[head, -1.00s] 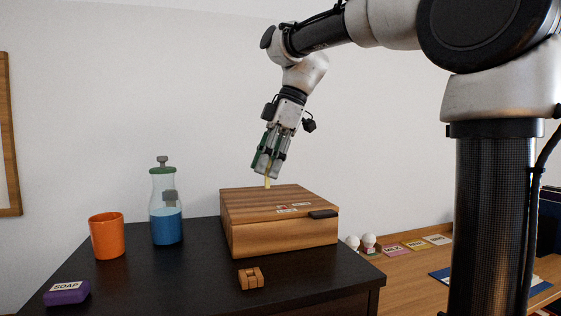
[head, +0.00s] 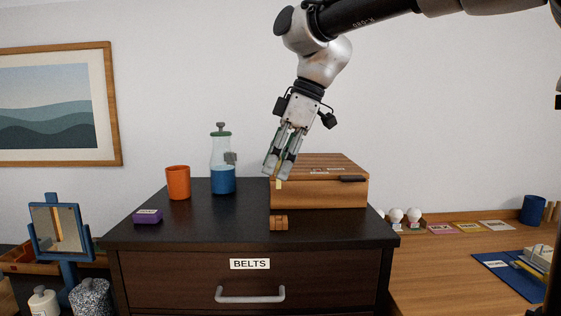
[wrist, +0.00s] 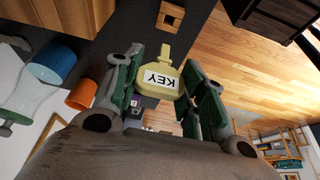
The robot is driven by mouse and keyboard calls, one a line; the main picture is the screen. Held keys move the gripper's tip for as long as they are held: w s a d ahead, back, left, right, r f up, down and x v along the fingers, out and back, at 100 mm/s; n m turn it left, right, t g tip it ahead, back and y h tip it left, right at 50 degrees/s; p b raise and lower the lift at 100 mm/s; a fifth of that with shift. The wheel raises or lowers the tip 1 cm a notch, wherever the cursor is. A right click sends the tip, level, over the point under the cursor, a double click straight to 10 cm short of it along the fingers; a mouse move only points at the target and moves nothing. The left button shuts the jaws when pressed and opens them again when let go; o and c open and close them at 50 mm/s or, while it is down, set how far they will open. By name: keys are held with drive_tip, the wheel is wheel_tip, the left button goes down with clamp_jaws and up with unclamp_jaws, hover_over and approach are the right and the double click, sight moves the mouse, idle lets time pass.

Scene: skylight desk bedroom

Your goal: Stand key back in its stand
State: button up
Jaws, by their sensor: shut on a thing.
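The key (wrist: 159,80) is pale yellow, with a wide head labelled KEY and a narrow shaft. My gripper (head: 278,175) is shut on its head; in the head view only the key's tip (head: 279,185) shows below the fingertips. The stand is a small wooden block (head: 279,223) with a slot, on the dark dresser top near its front edge. It also shows in the wrist view (wrist: 171,15), beyond the key's shaft end. The key hangs above the stand, apart from it, with my fingers tilted.
A wooden box (head: 330,193) with a dark latch stands close behind the stand. An orange cup (head: 178,183), a blue-filled bottle (head: 222,180) and a purple soap block (head: 147,216) are to the left. The dresser top (head: 220,220) left of the stand is clear.

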drive_tip(key=shift+f, duration=2.9)
drive_tip(key=shift+f, duration=1.4)
drive_tip(key=o, duration=1.1)
drive_tip(key=v, duration=1.2)
